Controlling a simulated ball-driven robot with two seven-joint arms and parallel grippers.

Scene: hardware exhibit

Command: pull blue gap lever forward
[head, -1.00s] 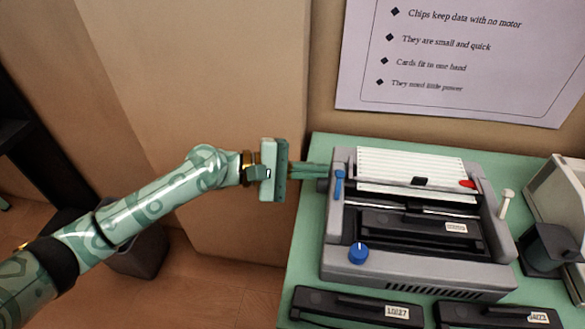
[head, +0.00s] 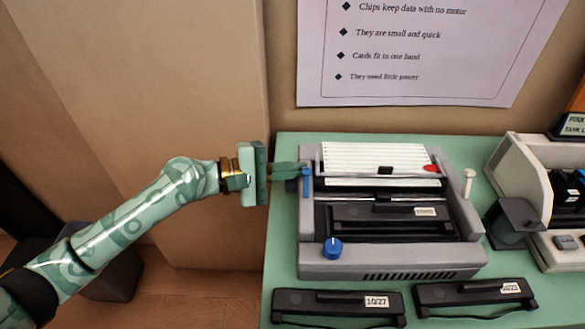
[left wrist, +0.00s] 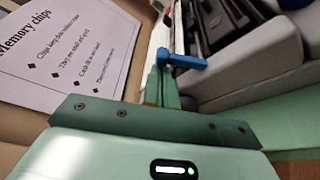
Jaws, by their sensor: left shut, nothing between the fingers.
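The blue gap lever (head: 306,184) stands upright at the left side of the grey machine (head: 390,262). In the left wrist view the lever (left wrist: 184,61) crosses just beyond the fingertips. My left gripper (head: 303,167) comes in from the left, with its green fingers shut and empty. Its fingertips are at the lever's top end, behind it as the head view shows. In the left wrist view the fingers (left wrist: 162,82) reach up to the lever; I cannot tell whether they touch it. My right gripper is in neither view.
A blue knob (head: 332,248) sits at the machine's front left, and a pale lever (head: 468,182) at its right. Two black units (head: 337,305) (head: 472,293) lie in front on the green table (head: 283,228). A beige holder (head: 513,160) stands at the right.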

